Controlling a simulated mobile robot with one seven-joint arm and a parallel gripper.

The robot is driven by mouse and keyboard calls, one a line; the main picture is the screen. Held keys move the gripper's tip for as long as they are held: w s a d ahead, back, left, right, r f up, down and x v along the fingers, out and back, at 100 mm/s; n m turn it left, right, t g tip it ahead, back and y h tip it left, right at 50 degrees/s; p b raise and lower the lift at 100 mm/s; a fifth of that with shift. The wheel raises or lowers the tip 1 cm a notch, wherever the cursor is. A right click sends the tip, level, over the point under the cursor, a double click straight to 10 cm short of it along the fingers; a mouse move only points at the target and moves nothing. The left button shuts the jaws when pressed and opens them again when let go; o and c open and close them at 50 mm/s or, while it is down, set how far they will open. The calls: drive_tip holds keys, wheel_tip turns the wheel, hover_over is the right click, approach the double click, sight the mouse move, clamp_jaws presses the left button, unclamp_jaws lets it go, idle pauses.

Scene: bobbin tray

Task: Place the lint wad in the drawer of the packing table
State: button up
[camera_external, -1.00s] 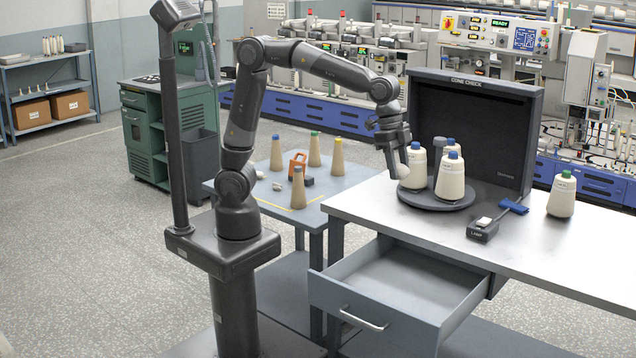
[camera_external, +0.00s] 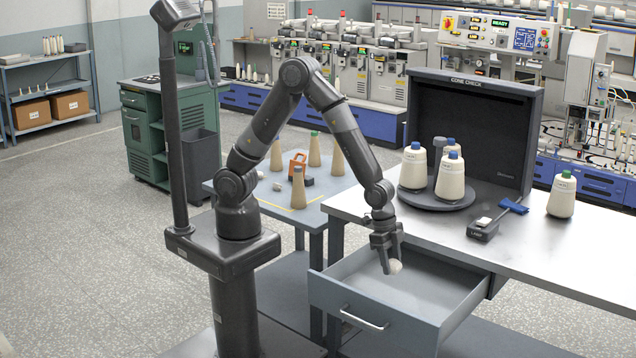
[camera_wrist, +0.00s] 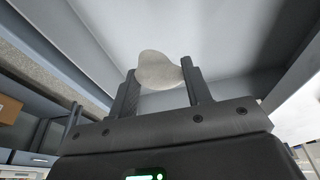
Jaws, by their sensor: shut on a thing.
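The lint wad (camera_external: 396,266) is a small off-white lump. My gripper (camera_external: 389,264) is shut on it and points down, over the open drawer (camera_external: 345,297) of the packing table (camera_external: 540,250). In the wrist view the lint wad (camera_wrist: 160,70) sits between the two dark fingers of my gripper (camera_wrist: 161,82), with grey drawer surfaces beyond it. The drawer is pulled out at the table's front left, and its visible floor is bare. I cannot tell exactly how high the wad is above the drawer floor.
A dark turntable (camera_external: 437,200) with several white cones stands on the table before a black cone-check booth (camera_external: 475,130). A lower side table (camera_external: 275,198) with several tan cones stands at the left.

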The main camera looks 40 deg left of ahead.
wheel_tip(320, 180, down, 11)
drive_tip(key=shift+r, duration=0.15)
idle(0.4)
drive_tip(key=o, duration=0.9)
drive_tip(key=shift+o, duration=0.2)
drive_tip(key=v, duration=1.2)
